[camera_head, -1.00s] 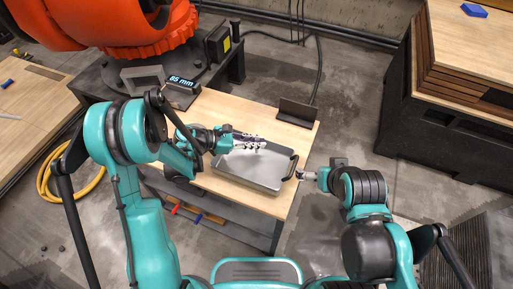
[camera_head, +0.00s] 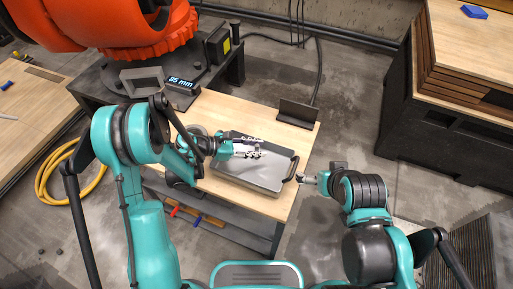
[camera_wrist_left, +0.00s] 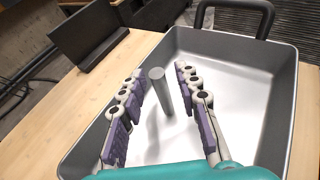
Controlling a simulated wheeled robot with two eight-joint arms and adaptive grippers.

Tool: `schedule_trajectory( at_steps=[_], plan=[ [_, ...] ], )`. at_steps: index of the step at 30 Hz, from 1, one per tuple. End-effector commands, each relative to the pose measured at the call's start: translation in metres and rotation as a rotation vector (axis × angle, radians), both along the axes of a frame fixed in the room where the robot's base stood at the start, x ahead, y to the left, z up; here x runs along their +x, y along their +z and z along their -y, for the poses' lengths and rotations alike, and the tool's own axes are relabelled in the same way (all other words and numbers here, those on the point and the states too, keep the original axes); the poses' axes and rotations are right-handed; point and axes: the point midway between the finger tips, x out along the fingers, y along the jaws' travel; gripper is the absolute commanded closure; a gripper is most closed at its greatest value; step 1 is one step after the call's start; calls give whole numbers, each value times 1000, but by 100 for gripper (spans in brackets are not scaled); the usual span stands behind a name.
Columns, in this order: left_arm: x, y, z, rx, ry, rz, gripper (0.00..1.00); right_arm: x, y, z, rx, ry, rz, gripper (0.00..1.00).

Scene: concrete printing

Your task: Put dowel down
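A grey metal tray (camera_head: 229,176) with black handles lies on the wooden table. In the left wrist view the tray (camera_wrist_left: 286,95) fills much of the picture. A short grey cylindrical dowel (camera_wrist_left: 161,92) stands close to upright, slightly tilted in the picture, inside the tray's outline. My left gripper (camera_head: 254,147) is over the tray. In the wrist view its purple-padded fingers (camera_wrist_left: 170,105) are spread on both sides of the dowel, with gaps visible. The dowel's contact with the tray floor is hard to judge. My right gripper (camera_head: 310,177) is just right of the table, its fingers too small to read.
A dark bracket (camera_head: 298,112) stands at the table's back right edge. A stack of boards (camera_head: 470,60) is at the right. The floor between is clear.

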Motion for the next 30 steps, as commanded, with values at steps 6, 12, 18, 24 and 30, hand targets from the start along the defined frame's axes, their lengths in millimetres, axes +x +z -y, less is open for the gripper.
schedule_trajectory(
  at_steps=[6,12,18,24,30],
  plan=[
    [-5,14,-24,0,5,-1,68,0,10,0,0,0,0,0],
    [-15,32,-65,0,6,-1,68,0,21,0,0,0,0,0],
    [-23,44,-96,0,3,-1,68,0,27,0,0,0,0,0],
    [-26,49,-107,0,0,0,68,0,29,0,0,0,0,0],
    [-4,89,-99,-88,114,4,68,0,29,0,0,0,0,0]
  ],
)
